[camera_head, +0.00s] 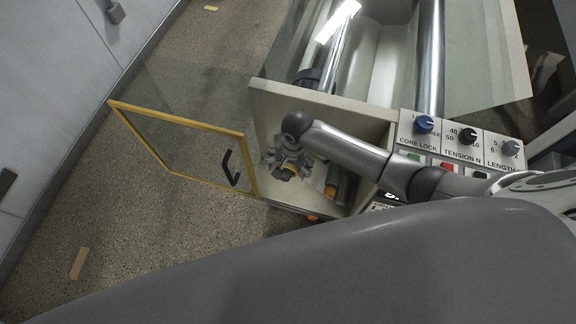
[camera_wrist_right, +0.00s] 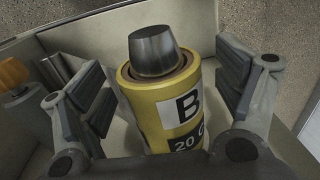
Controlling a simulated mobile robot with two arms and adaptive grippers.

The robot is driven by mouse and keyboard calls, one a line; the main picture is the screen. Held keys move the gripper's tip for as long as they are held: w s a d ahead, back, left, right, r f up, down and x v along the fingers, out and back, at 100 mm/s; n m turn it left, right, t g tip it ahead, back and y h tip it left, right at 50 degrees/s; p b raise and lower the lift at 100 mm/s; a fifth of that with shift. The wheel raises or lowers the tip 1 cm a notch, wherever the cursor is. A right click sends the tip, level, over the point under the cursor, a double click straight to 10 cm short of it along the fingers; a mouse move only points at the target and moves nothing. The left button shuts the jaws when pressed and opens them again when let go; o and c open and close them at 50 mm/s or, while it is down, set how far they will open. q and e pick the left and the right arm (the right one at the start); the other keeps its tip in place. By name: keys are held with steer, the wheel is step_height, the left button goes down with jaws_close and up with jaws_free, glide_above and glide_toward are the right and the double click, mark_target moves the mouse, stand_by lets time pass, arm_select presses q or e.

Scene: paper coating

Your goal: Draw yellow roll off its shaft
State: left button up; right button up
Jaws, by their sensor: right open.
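The yellow roll (camera_wrist_right: 182,118) stands between the two fingers of my right gripper (camera_wrist_right: 168,108) in the right wrist view. It carries a white label with a black "B". A dark grey tapered shaft end (camera_wrist_right: 153,50) sticks out of its core. The fingers are open on either side, and I see a gap between them and the roll. In the head view my right gripper (camera_head: 287,166) reaches into the open compartment of the machine, and a small yellow bit of the roll (camera_head: 290,170) shows there. Most of the roll is hidden by the gripper. My left gripper is not in view.
A yellow-framed clear door (camera_head: 180,110) with a black handle stands open left of the compartment (camera_head: 345,122). An orange-ended cylinder (camera_head: 331,190) sits beside the gripper. The control panel (camera_head: 462,140) with knobs lies close to my right arm. Metal rollers (camera_head: 430,60) are behind.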

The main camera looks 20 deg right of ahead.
steer(key=shift+f, duration=0.4)
steer(key=c, duration=1.2)
steer(key=shift+s+a+r+p, duration=0.1)
steer(key=shift+s+a+p, duration=0.15)
steer(key=shift+p, duration=0.1)
steer(key=shift+s+a+p, duration=1.05)
steer(key=shift+s+a, duration=0.25)
steer(key=shift+s, duration=0.65)
steer(key=shift+s+a+p, duration=1.05)
steer(key=shift+s+a, duration=0.3)
steer(key=shift+s, duration=0.65)
steer(key=shift+s+a+p, duration=1.05)
steer(key=shift+s+a, duration=0.25)
steer(key=shift+s, duration=0.65)
